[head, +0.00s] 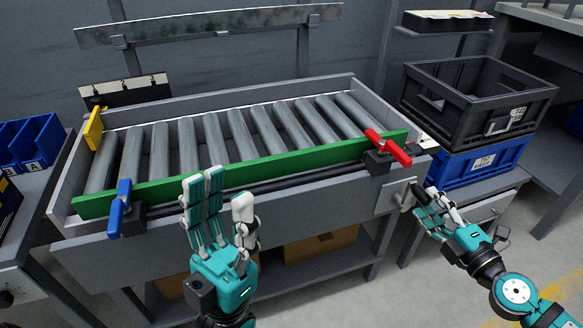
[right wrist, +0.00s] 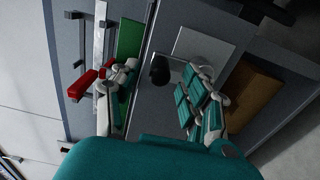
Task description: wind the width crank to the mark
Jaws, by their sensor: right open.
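The width crank (head: 405,196) is on a light plate at the right end of the roller table's front. Its dark knob (right wrist: 160,70) shows between the spread fingers in the right wrist view. My right gripper (head: 432,207) is open beside the crank, its fingers pointing toward it; I cannot tell whether they touch the knob. The green guide bar (head: 250,173) runs along the front of the rollers, with a blue handle (head: 120,208) at left and a red handle (head: 388,148) at right. My left gripper (head: 217,192) is open and empty before the table. I cannot make out the mark.
A black crate (head: 480,95) sits on a blue crate (head: 463,167) at right. Blue bins (head: 30,143) stand at left. A cardboard box (head: 320,243) is on the lower shelf. A yellow piece (head: 93,129) stands at the table's left end.

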